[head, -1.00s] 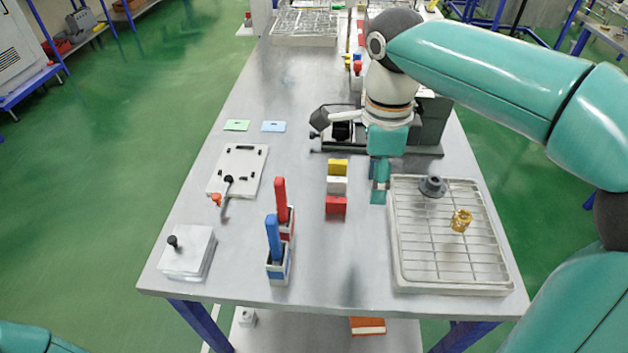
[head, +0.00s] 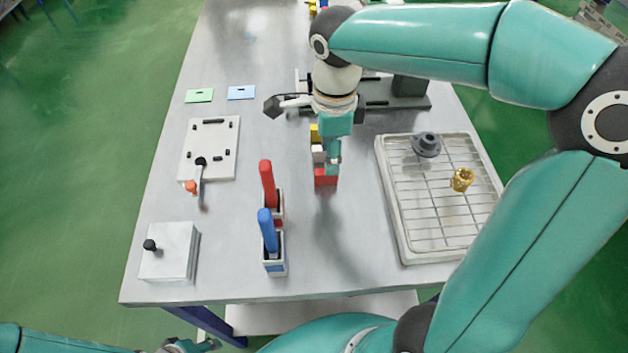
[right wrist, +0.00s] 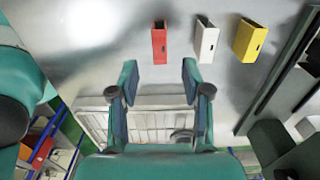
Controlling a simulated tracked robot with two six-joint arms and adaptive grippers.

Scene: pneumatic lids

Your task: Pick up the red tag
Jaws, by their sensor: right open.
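The red tag (head: 326,178) is at the near end of a short row with a white tag (head: 318,153) and a yellow tag (head: 314,132). In the right wrist view the red tag (right wrist: 159,42) stands just beyond my fingertips, centred between them, with a small slot in it. My right gripper (head: 334,160) is open and empty above the row, partly covering the tags in the head view. In the wrist view its two fingers (right wrist: 159,70) are apart. My left gripper (head: 190,345) shows only in part at the bottom edge; its jaws cannot be made out.
Left of the row, red and blue handles (head: 269,232) stand upright in holders. A wire-rack tray (head: 388,205) with a grey part and a brass part is at right. A white plate (head: 190,160) and a lidded box (head: 168,262) are at left. Table is bare before the red tag.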

